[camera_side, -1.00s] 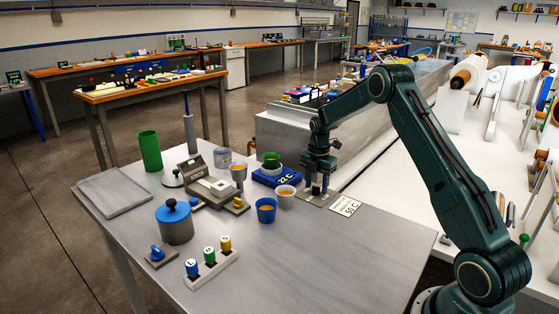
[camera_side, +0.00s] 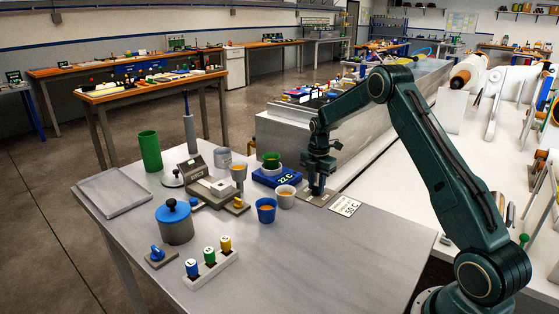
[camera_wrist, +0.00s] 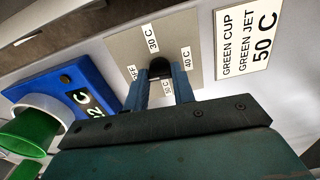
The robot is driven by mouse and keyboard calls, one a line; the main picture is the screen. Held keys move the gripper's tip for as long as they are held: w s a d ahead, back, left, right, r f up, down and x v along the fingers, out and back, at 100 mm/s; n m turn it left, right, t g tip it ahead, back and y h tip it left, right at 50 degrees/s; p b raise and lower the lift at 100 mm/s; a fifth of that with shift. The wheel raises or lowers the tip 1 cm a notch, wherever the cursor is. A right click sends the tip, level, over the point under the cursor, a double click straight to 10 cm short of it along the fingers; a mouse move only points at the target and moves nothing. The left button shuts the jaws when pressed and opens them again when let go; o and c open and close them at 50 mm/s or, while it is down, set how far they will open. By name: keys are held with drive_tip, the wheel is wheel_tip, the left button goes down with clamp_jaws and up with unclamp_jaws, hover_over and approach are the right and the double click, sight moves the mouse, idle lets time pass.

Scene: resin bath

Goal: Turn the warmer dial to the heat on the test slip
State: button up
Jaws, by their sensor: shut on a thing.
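The warmer dial (camera_wrist: 160,68) is a dark knob on a grey plate (camera_wrist: 190,40) marked OFF, 30 C, 40 C and a partly hidden label between my fingers. My gripper (camera_wrist: 162,78) is shut on the dial, one blue-grey finger on each side. Which mark the dial points to cannot be told. In the side view my gripper (camera_side: 316,190) reaches down to the plate and hides the dial. The test slip (camera_wrist: 246,42) reads GREEN CUP, GREEN JET, 50 C; it also lies right of the plate in the side view (camera_side: 345,205). The blue warmer (camera_side: 276,178) displays 22 C.
A green cup (camera_side: 271,160) sits in the warmer's pale holder. A white cup (camera_side: 285,198) and a blue cup (camera_side: 266,211) stand close to the left of my gripper. The table front (camera_side: 310,250) is clear.

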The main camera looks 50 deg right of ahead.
drive_tip(key=m, duration=1.3)
drive_tip(key=shift+m, duration=0.3)
drive_tip(key=m, duration=2)
drive_tip(key=shift+m, duration=0.4)
drive_tip(key=m, duration=1.2)
drive_tip(key=shift+m, duration=0.3)
drive_tip(key=m, duration=0.6)
drive_tip(key=shift+r, duration=0.1)
drive_tip(key=shift+m, duration=0.3)
